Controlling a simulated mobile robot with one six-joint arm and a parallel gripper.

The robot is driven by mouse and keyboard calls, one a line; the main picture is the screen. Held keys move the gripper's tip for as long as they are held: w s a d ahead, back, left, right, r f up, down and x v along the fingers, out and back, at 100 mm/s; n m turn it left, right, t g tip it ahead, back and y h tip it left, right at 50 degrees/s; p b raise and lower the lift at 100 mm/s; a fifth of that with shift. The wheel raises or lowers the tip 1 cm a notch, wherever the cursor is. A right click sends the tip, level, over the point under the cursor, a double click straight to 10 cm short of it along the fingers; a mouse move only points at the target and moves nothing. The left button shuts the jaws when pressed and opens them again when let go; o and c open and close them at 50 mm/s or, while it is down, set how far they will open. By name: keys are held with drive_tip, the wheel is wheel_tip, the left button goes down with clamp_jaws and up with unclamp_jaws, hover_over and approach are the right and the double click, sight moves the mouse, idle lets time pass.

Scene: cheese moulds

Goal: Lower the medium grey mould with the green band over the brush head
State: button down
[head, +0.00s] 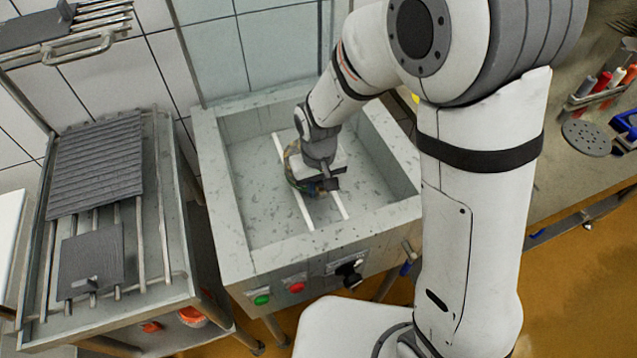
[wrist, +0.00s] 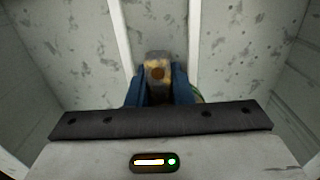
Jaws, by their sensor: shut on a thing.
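My gripper (head: 325,186) is down inside the grey sink and mostly hides what is under it.
The sink (head: 222,200) has high walls close around my gripper, and two white rails cross its floor. A rack trolley (head: 165,230) with grey plates stands at left. A worktop (head: 560,170) with a perforated disc (head: 586,138) and bottles lies at right.

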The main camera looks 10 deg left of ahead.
drive_tip(key=shift+f, duration=0.45)
drive_tip(key=c, duration=1.2)
unclamp_jaws()
wheel_tip(320, 180, up, 8)
drive_tip(key=shift+f, duration=0.1)
drive_tip(key=s+d+r+m+t, duration=0.1)
drive_tip(key=s+d+r+m, duration=0.2)
drive_tip(key=d, duration=0.8)
drive_tip(key=s+d+r+m+t, duration=0.1)
drive_tip(key=s+d+r+m, duration=0.2)
drive_tip(key=d, duration=0.9)
drive_tip(key=s+r, duration=0.3)
drive_tip(key=r, duration=0.1)
drive_tip(key=shift+d+t, duration=0.2)
drive_tip(key=shift+t, duration=0.1)
drive_tip(key=shift+s+r, duration=0.1)
